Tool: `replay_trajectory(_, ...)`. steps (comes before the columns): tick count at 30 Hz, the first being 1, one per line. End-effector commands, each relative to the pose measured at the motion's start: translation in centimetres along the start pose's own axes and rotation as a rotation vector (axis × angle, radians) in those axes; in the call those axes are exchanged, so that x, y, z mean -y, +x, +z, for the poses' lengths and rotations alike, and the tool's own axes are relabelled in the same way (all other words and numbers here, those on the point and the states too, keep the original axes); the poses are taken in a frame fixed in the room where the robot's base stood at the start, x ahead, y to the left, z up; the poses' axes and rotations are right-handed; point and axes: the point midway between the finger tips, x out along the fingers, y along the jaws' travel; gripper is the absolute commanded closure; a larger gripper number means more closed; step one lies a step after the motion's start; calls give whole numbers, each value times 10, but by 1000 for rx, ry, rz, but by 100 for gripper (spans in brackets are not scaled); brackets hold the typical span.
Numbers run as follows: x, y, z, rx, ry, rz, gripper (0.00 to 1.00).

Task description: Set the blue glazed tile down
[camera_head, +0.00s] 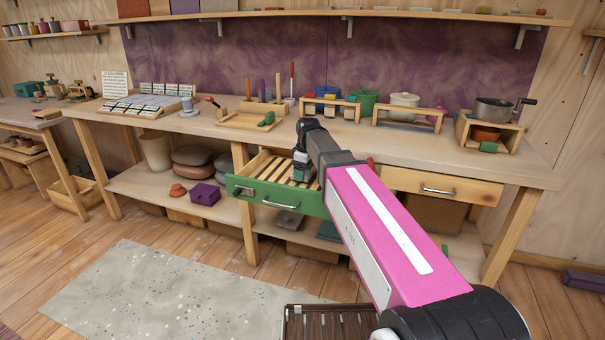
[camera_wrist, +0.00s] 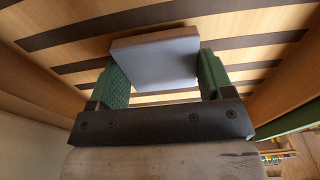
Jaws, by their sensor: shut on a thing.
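The blue glazed tile (camera_wrist: 155,62) shows in the wrist view as a flat, square, blue-grey piece between my gripper's green finger pads. My gripper (camera_wrist: 160,78) is shut on it. Striped slats, light wood and dark, lie behind the tile, with wooden side walls on both sides. In the head view my gripper (camera_head: 302,168) reaches down into the open drawer with the green front (camera_head: 275,196). The tile cannot be made out there. I cannot tell whether the tile touches the drawer's slatted floor.
The workbench top (camera_head: 215,128) stands just behind the open drawer. A wooden tool holder (camera_head: 250,121) and a pan (camera_head: 494,110) are on it. A closed wooden drawer (camera_head: 440,187) is to the right. Slats at the drawer's left look bare.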

Motion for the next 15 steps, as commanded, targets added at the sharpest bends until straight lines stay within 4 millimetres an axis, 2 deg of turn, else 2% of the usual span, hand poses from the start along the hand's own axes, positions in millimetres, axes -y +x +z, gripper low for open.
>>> replay_trajectory(3,0,8,1,0,0,-1,52)
replay_trajectory(13,0,10,1,0,0,-1,52)
replay_trajectory(14,0,9,1,0,0,0,17)
replay_trajectory(15,0,9,1,0,0,0,3)
